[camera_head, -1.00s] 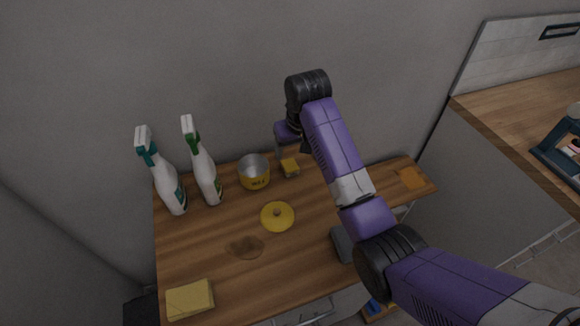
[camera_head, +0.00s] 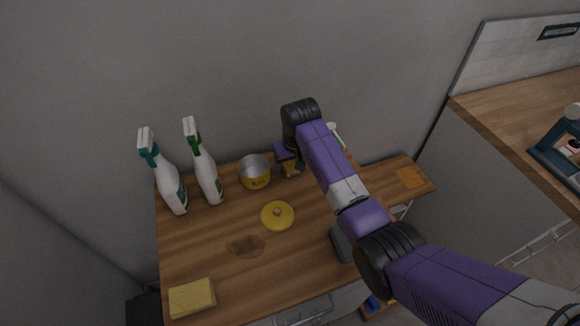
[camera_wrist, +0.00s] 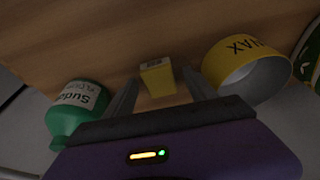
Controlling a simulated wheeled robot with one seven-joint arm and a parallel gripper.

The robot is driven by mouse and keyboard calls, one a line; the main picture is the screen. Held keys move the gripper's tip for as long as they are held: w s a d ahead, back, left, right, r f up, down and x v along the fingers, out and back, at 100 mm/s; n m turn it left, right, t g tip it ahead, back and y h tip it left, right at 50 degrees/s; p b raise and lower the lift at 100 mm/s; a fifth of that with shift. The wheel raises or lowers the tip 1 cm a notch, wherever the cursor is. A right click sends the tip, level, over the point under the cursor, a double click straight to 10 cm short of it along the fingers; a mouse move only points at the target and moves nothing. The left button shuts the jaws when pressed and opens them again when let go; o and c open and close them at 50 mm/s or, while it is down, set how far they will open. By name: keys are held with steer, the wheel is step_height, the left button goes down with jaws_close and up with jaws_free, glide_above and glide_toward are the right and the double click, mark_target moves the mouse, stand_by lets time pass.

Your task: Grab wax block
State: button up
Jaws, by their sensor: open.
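The wax block is a small yellow block in the wrist view (camera_wrist: 158,80), standing on the wooden counter between my two fingertips. In the head view the block (camera_head: 291,171) is partly hidden by my gripper and arm, just right of the yellow pot. My gripper (camera_wrist: 160,78) is open, with one finger on each side of the block. I cannot tell whether either finger touches it. In the head view my gripper (camera_head: 288,160) is low over the counter's back edge, near the wall.
A yellow pot marked WAX (camera_wrist: 243,68) stands close beside my right finger. Two spray bottles (camera_head: 170,185) (camera_head: 207,178), a yellow lid (camera_head: 277,216), a brown stain (camera_head: 246,246) and a yellow sponge (camera_head: 192,298) are left and front.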

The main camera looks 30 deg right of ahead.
mark_target(291, 166)
jaws_close()
steer(key=shift+r, duration=0.1)
step_height(291, 166, up, 20)
stand_by(0.6)
